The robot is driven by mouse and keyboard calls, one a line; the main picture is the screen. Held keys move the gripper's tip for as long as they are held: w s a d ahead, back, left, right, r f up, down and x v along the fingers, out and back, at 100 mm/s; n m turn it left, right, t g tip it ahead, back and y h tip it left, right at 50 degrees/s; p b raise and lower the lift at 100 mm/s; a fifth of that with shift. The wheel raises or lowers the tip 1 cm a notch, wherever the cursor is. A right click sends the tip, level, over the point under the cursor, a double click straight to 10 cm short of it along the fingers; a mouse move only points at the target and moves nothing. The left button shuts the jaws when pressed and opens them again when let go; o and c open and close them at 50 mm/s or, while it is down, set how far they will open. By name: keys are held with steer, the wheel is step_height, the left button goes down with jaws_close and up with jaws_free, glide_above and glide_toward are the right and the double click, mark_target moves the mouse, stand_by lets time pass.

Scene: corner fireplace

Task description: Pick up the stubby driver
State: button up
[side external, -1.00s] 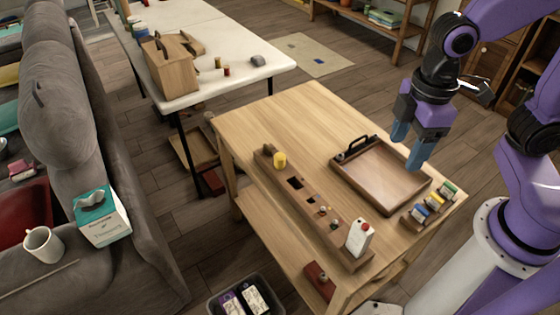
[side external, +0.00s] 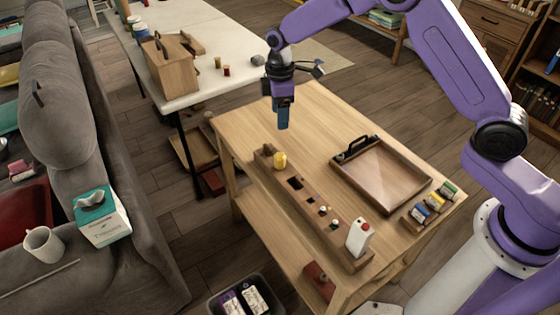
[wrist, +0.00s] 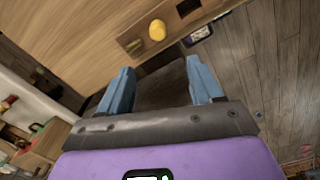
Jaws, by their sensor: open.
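A short, thick yellow handle (side external: 280,160), which looks like the stubby driver, stands upright at the far end of the long wooden rack (side external: 312,213) on the wooden table. Its lower part is hidden in the rack. It also shows in the wrist view, as a yellow knob (wrist: 157,30) near the top centre. My gripper (side external: 283,126) hangs above the table's far left part, higher than the yellow handle and apart from it. In the wrist view the two blue fingers of my gripper (wrist: 160,80) are spread with nothing between them.
The rack also holds several small items and a white bottle-like item with a red top (side external: 358,238) at its near end. A wooden tray with a black handle (side external: 381,176) lies to the right. Small coloured containers (side external: 430,207) stand at the table's right corner. A white table (side external: 222,55) stands behind.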

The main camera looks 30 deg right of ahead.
mark_target(279, 155)
steer(key=f, duration=1.8)
steer(key=shift+w, duration=0.25)
steer(key=c, duration=1)
